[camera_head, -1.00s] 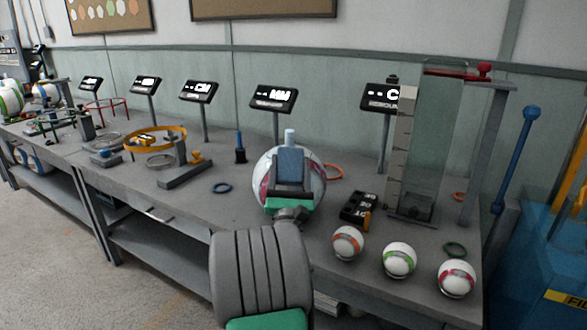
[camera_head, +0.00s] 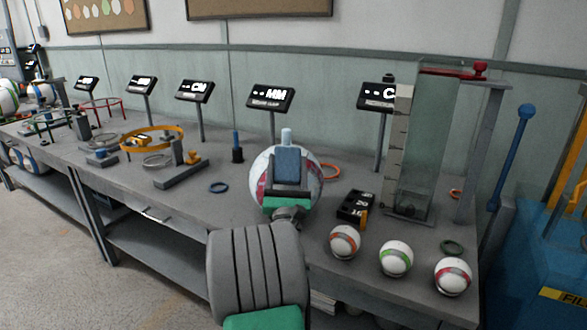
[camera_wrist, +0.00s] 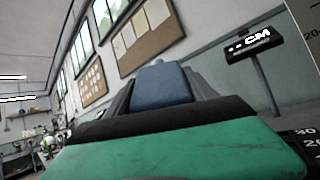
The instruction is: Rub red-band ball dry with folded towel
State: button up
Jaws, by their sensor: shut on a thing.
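A large white ball (camera_head: 314,178) with a pinkish-red band is on the bench, mostly hidden behind my gripper in the head view. My gripper (camera_head: 288,172) is shut on the blue folded towel (camera_head: 288,157), which stands up between the fingers in front of the ball. I cannot tell whether the towel touches the ball. The towel also shows between the fingers in the wrist view (camera_wrist: 160,84), where the ball cannot be made out. A smaller white ball with a red band (camera_head: 453,276) sits at the bench's front right.
An orange-band ball (camera_head: 344,242) and a green-band ball (camera_head: 395,258) sit left of the small red-band ball. A dark numbered block (camera_head: 354,207) lies behind them. A tall clear column (camera_head: 430,150) stands at the right.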

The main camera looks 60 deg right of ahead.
jog(key=shift+s+d+r+p, duration=0.1)
jog(key=shift+s+d+p, duration=0.25)
jog(key=shift+d+p, duration=0.1)
jog(key=shift+s+d+p, duration=0.35)
jog(key=shift+s+d, duration=0.2)
jog(key=shift+s, duration=0.1)
jog(key=shift+w+a+b, duration=0.7)
jog(key=shift+w+a, duration=0.2)
jog(key=shift+w, duration=0.05)
jog(key=shift+w+a, duration=0.1)
jog(key=shift+a, duration=0.1)
jog(key=shift+s+d+p, duration=0.4)
jog(key=shift+s+d, duration=0.05)
jog(key=shift+d, duration=0.05)
jog(key=shift+s+d+p, duration=0.3)
jog(key=shift+s+d, duration=0.25)
jog(key=shift+d, duration=0.05)
jog(key=shift+w+a+b, duration=0.6)
jog(key=shift+w+a, duration=0.45)
jog(key=shift+a, duration=0.05)
dwell(0.4)
